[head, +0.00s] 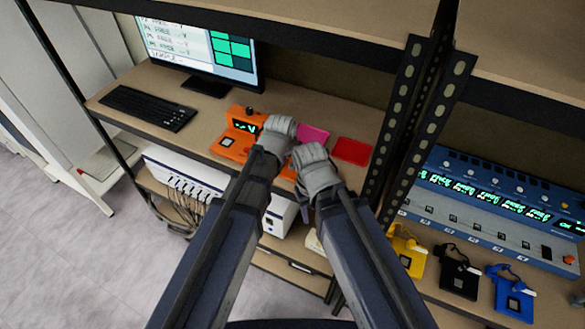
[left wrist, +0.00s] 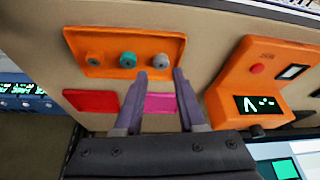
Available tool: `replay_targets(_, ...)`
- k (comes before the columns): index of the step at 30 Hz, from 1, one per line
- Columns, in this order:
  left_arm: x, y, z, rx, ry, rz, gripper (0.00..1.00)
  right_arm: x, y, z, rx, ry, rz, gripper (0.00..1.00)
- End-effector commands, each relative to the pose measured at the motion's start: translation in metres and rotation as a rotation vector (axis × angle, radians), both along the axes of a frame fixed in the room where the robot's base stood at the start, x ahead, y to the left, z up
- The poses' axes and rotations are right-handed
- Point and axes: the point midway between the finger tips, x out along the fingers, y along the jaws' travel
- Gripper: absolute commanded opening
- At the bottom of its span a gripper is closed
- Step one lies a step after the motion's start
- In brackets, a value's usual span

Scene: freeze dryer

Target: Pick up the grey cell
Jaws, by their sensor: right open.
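The grey cell (left wrist: 160,61) sits at the right end of a row in an orange tray (left wrist: 95,69) in the left wrist view. A teal cell (left wrist: 128,60) and a brown cell (left wrist: 93,58) sit beside it. My left gripper (left wrist: 160,78) is open, its two fingers apart just short of the grey cell. In the head view, my left gripper (head: 278,134) is over the desk, hiding the cells. My right gripper (head: 314,168) is close beside it, lower, open; its fingertips are hard to see. Only a bit of the tray shows between the arms.
An orange meter (head: 239,132) stands left of my grippers. Pink (head: 313,134) and red (head: 351,151) pads lie to the right. A keyboard (head: 147,107) and monitor (head: 205,48) are further left. A black perforated rack post (head: 399,120) stands at the right.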

Motion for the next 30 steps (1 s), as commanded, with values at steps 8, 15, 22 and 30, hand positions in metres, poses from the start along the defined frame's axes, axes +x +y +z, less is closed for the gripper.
replay_targets(8, 0.011, -0.002, -0.025, 0.0, 0.0, 0.0, 0.39, 0.0, 0.0, -0.025, -0.001, 0.0, 0.005, 0.5)
replay_targets(15, 0.021, -0.004, -0.048, 0.0, 0.0, 0.0, 0.39, 0.0, 0.0, -0.048, -0.002, 0.0, 0.009, 0.5)
replay_targets(22, 0.021, -0.004, -0.046, 0.0, 0.001, 0.0, 0.39, 0.0, 0.0, -0.046, -0.002, 0.0, 0.009, 0.5)
replay_targets(30, 0.021, -0.004, -0.046, 0.0, 0.001, 0.0, 0.12, 0.0, 0.0, -0.046, -0.002, 0.0, 0.009, 0.5)
